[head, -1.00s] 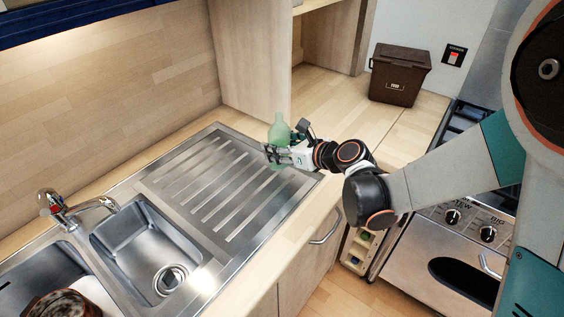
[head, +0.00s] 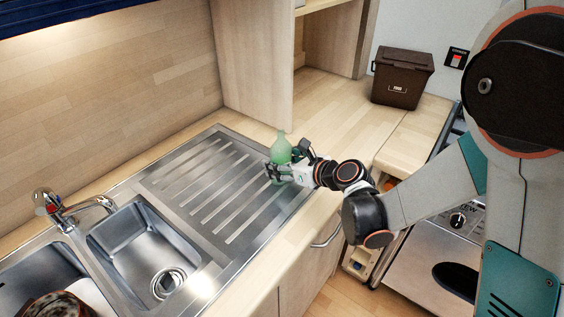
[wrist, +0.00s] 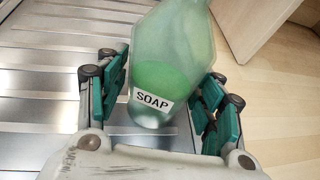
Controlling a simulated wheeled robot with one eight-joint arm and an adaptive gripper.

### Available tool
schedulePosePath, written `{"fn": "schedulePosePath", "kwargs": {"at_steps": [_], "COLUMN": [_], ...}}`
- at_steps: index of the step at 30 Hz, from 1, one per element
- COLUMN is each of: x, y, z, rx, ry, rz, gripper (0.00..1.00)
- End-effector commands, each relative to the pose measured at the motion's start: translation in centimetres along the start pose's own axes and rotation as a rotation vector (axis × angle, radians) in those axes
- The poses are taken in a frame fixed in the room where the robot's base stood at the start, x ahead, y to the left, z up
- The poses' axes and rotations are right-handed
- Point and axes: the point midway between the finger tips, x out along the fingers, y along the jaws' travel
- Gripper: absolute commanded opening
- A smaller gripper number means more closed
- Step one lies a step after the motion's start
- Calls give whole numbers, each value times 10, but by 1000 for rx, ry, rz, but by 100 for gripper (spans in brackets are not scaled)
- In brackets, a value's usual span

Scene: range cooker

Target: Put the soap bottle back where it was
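The soap bottle (head: 281,149) is translucent green with a narrow neck. It stands roughly upright over the right end of the steel draining board (head: 190,165). In the wrist view the bottle (wrist: 165,75) sits between the finger pads, its white SOAP label facing the camera. My gripper (head: 279,172) is around the bottle's lower body and appears shut on it; slim gaps show beside the lower part in the wrist view (wrist: 163,98). I cannot tell whether the base touches the board.
The sink basin (head: 150,255) and tap (head: 70,208) are at the left. A wooden side panel (head: 257,60) rises behind the board. A brown bin (head: 401,78) stands on the worktop (head: 345,115), which has free room. The cooker (head: 435,250) is at the right.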

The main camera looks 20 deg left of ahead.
Motion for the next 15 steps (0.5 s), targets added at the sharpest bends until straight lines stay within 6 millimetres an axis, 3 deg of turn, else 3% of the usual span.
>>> {"fn": "schedulePosePath", "kwargs": {"at_steps": [13,15], "x": [-2,-9], "y": [0,-1], "z": [4,4], "rx": [0,0], "ry": [0,0], "rz": [0,-2], "gripper": [72,72]}}
